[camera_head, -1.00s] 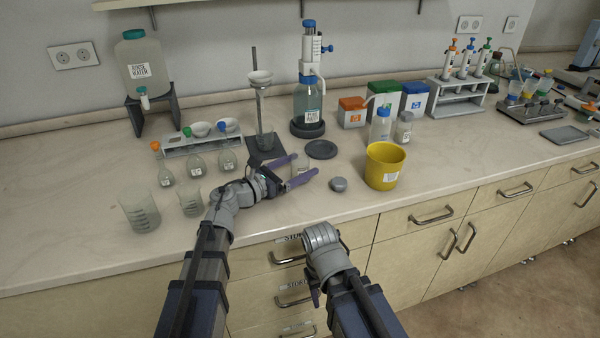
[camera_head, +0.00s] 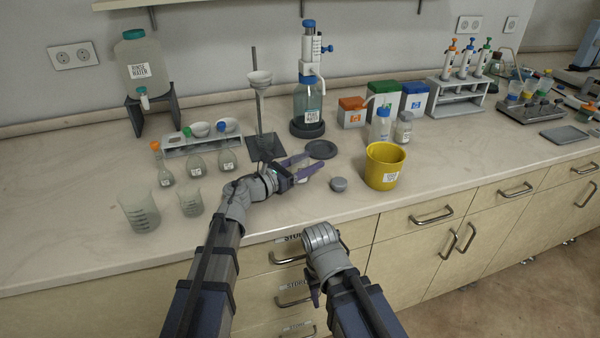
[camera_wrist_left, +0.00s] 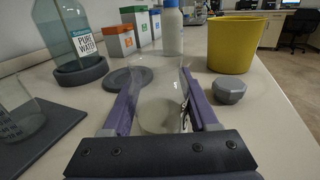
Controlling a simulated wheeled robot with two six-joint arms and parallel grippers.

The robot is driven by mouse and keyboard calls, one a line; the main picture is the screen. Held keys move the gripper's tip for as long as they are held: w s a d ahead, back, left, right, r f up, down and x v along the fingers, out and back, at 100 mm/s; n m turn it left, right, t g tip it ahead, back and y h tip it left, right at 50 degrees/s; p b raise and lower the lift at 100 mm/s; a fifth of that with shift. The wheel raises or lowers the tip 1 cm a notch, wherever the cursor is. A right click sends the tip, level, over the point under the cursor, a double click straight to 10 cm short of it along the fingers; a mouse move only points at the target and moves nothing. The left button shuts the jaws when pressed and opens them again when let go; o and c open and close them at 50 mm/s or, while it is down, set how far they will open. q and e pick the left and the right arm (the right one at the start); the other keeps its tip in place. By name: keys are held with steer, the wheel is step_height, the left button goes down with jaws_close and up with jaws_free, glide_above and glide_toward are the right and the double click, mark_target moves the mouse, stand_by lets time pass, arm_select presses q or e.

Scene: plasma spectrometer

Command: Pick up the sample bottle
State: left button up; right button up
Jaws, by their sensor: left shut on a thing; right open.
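The sample bottle (camera_wrist_left: 160,105) is a clear, open-topped vessel with a label partly seen on its right side. In the head view the bottle (camera_head: 301,172) shows only as a small pale shape near the counter's front edge. My left gripper (camera_head: 306,163) is shut on it, with the purple fingers on either side of it; they also flank it in the left wrist view (camera_wrist_left: 160,100). It seems upright, and I cannot tell whether it touches the counter. My right gripper (camera_head: 314,290) is low in front of the drawers, empty, its fingers mostly hidden.
A grey knob-like lid (camera_head: 338,184) and a yellow bin (camera_head: 385,166) stand right of the bottle. A dark round disc (camera_head: 321,149) lies behind it. A funnel stand (camera_head: 259,110) and pure water bottle (camera_head: 308,100) are further back. Glass beakers (camera_head: 140,212) stand at left.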

arm_select(q)
steer(key=c, duration=0.5)
steer(key=shift+r, duration=0.1)
step_height(320, 180, up, 10)
steer(key=p, duration=1)
